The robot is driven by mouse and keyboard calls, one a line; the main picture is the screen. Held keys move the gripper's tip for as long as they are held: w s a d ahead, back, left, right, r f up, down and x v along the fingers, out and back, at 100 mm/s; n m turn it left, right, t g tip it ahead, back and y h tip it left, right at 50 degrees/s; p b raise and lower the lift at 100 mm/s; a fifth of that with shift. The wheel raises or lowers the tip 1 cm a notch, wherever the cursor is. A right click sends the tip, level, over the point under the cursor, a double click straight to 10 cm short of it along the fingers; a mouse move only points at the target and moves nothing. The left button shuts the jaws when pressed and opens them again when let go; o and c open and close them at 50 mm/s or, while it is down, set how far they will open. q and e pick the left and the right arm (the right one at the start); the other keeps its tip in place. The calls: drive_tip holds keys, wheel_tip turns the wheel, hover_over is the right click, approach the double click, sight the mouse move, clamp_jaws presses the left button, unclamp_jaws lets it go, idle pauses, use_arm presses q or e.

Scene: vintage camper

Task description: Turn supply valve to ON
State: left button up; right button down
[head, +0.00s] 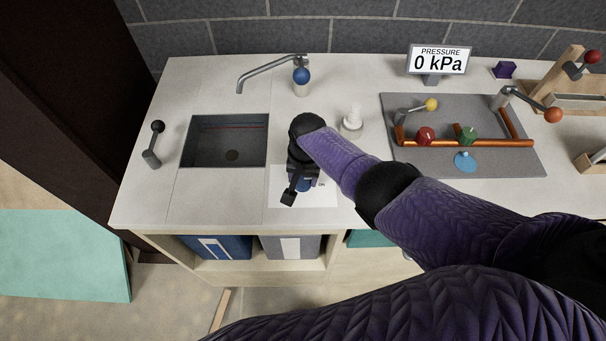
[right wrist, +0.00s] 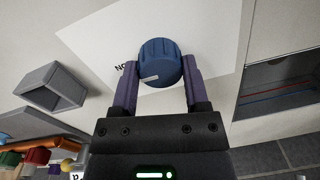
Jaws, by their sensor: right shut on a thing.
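The supply valve is a round ribbed blue knob (right wrist: 160,60) on a white plate (right wrist: 100,40). In the head view the knob (head: 303,186) is mostly covered by my gripper, and the plate (head: 325,197) lies on the counter front. My right gripper (right wrist: 160,82) is shut on the knob, one finger at each side; it also shows in the head view (head: 298,190). A pale pointer mark on the knob points left in the wrist view, toward a partly hidden printed label. My left gripper is not in view.
A sink (head: 225,140) with a faucet (head: 268,70) is at left. A lever (head: 153,145) stands beside it. A pressure display (head: 439,60) reads 0 kPa. A grey board (head: 400,165) at right carries copper pipes and coloured valves.

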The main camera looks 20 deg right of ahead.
sight(305, 179)
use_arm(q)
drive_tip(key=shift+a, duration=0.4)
use_arm(e)
drive_tip(key=shift+w+r, duration=0.1)
drive_tip(key=shift+c, duration=0.4)
unclamp_jaws()
drive_tip(key=r+p, duration=0.3)
drive_tip(key=r, duration=0.1)
drive_tip(key=r+p, duration=0.3)
drive_tip(key=r, duration=0.1)
drive_tip(key=shift+d+r, duration=0.2)
drive_tip(key=shift+r, duration=0.2)
use_arm(q)
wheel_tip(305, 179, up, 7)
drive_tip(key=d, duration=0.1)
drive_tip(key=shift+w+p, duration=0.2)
drive_tip(key=shift+p, duration=0.2)
use_arm(e)
drive_tip(key=shift+r, duration=0.5)
